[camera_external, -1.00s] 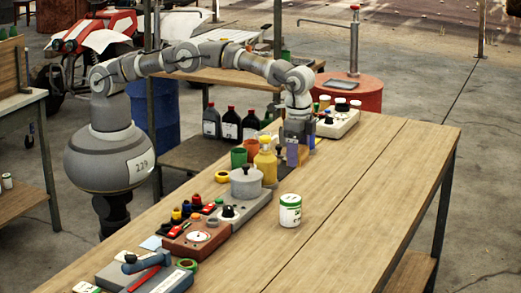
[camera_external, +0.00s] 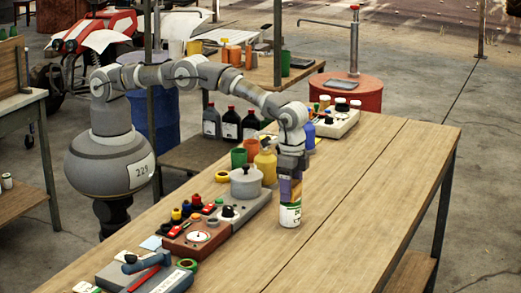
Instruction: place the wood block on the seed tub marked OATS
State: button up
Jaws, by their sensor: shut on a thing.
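My gripper (camera_external: 291,176) points down above the table and is shut on the wood block (camera_external: 290,189). The block shows as a small brown and purplish shape under the fingers. Directly below it in the picture stands a small white tub (camera_external: 289,216) with a green and dark label, upright on the table. Its lettering is too small to read for sure. The block and fingers cover the tub's lid. I cannot tell whether the block touches the lid or is a little above it.
A brown control box (camera_external: 196,238) and a grey device with a red handle (camera_external: 147,277) line the left edge. The table (camera_external: 370,190) is clear to the right.

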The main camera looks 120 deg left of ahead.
jog(key=shift+f, duration=0.15)
jog(key=o, duration=1)
